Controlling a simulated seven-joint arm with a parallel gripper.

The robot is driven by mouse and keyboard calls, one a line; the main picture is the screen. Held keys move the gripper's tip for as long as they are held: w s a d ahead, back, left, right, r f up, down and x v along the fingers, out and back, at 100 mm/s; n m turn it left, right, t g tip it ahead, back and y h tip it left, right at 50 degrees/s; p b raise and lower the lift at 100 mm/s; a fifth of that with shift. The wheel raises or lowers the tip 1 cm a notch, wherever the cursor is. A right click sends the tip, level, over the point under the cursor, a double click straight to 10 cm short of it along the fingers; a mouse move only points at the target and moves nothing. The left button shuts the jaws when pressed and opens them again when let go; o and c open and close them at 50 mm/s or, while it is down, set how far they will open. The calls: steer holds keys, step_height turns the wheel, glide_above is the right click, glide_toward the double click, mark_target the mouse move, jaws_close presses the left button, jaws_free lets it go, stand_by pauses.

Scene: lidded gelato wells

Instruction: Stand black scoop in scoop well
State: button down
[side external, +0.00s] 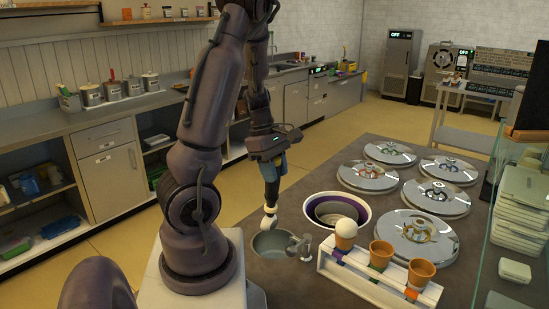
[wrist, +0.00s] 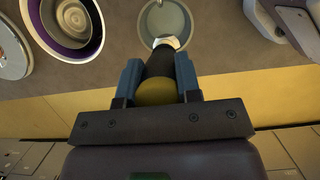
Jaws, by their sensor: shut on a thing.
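My gripper (side external: 272,168) is shut on the black scoop (side external: 270,190), which hangs head down, close to upright. In the wrist view my gripper's blue fingers (wrist: 158,80) sit either side of the scoop's black handle (wrist: 160,66), with its yellow end between them. The pale metal scoop head (wrist: 166,43) points away from me. The scoop well (side external: 264,246) is a round metal basin on the counter. In the side view the head overlaps the well's back rim. In the wrist view it overlaps the near rim of the well (wrist: 150,22). Contact cannot be told.
A spout fitting (side external: 299,243) stands at the well's right side. A white and purple bowl (side external: 366,214) is right of the well. A white cone rack (side external: 375,290) stands in front. Several lidded gelato wells (side external: 417,228) fill the right counter.

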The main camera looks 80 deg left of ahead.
step_height(320, 180, down, 12)
steer(key=w+d+g+y, duration=0.1)
steer(key=w+d, duration=0.1)
stand_by(0.6)
steer(key=shift+a, duration=0.1)
steer(key=c, duration=0.7)
jaws_free()
steer(key=shift+s, duration=0.1)
steer(key=shift+c, duration=0.2)
step_height(320, 180, up, 9)
steer(key=shift+s+a, duration=0.2)
